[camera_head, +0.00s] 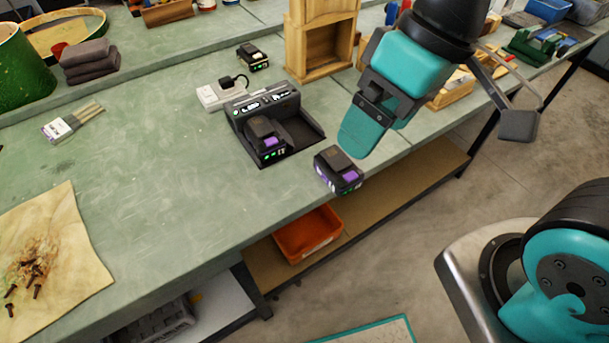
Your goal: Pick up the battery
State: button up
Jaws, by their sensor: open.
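A black battery with purple parts (337,170) sits alone at the bench's front edge. A similar battery (266,137) sits in the black charger (303,130), just left and behind. My gripper (440,130) hangs above and to the right of the loose battery. Its teal finger is close to that battery in the picture, and its dark pad is off to the right. The jaws are apart with nothing between them. I cannot tell how high the gripper is above the bench.
A wooden box (312,45) stands behind the charger. A white power strip (214,95) and a small black device (252,57) lie at the back. Brown paper (75,245) with several bolts lies at left. An orange bin (307,235) is on the shelf below. The bench middle-left is clear.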

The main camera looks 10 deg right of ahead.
jog(key=shift+o, duration=0.8)
jog(key=w+f+m+h, duration=0.1)
jog(key=w+f, duration=0.2)
jog(key=w, duration=0.4)
jog(key=shift+d+f, duration=0.15)
jog(key=shift+d, duration=0.1)
jog(key=m+h+p, duration=0.1)
jog(key=m+h, duration=0.1)
jog(key=h, duration=0.1)
send_over(339, 161)
notch_tip(339, 161, down, 7)
jog(key=f, duration=0.4)
jog(key=f+p, duration=0.1)
jog(key=f, duration=0.7)
jog(key=shift+s+f+p, duration=0.15)
jog(key=shift+s+p, duration=0.1)
jog(key=shift+p, duration=0.1)
jog(key=shift+w+f+p, duration=0.15)
jog(key=shift+f+p, duration=0.3)
jog(key=shift+f, duration=1)
jog(key=shift+w+f+p, duration=0.15)
jog(key=shift+f+p, duration=0.3)
jog(key=shift+f, duration=1)
jog(key=c, duration=1.3)
jog(key=shift+r, duration=0.15)
